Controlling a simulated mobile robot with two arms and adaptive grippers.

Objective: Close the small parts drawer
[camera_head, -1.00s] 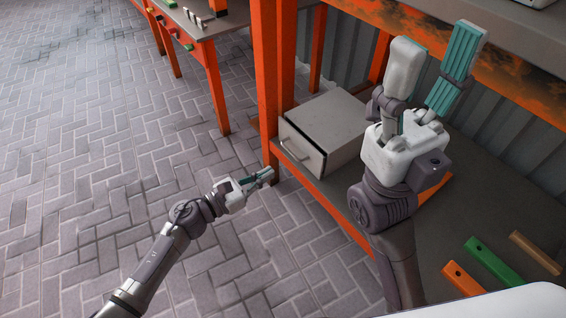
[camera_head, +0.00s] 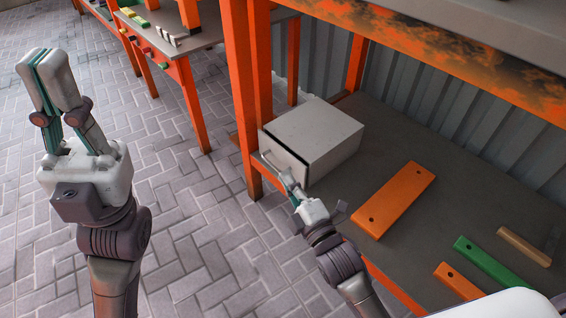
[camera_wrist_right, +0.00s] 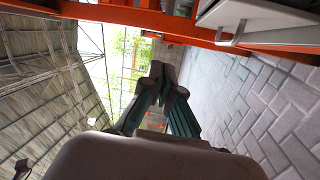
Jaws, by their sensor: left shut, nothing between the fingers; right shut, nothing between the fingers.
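The small parts drawer unit is a pale grey metal box (camera_head: 320,135) on the lower shelf in the head view. Its drawer front (camera_head: 283,158) faces the lower left, with a narrow dark gap along its top edge. The handle shows in the right wrist view (camera_wrist_right: 232,36), at upper right. My right gripper (camera_head: 287,182) is shut and empty, its fingertips close to the drawer front; I cannot tell whether they touch it. In the right wrist view its fingertips (camera_wrist_right: 160,72) lie left of the handle. My left gripper (camera_head: 42,58) is shut and empty, raised at far left.
An orange post (camera_head: 242,100) stands just left of the box. A large orange plank (camera_head: 395,200), a green plank (camera_head: 490,260) and other pieces lie on the shelf (camera_head: 350,180). Another workbench (camera_head: 180,30) stands behind. The paved floor at left is clear.

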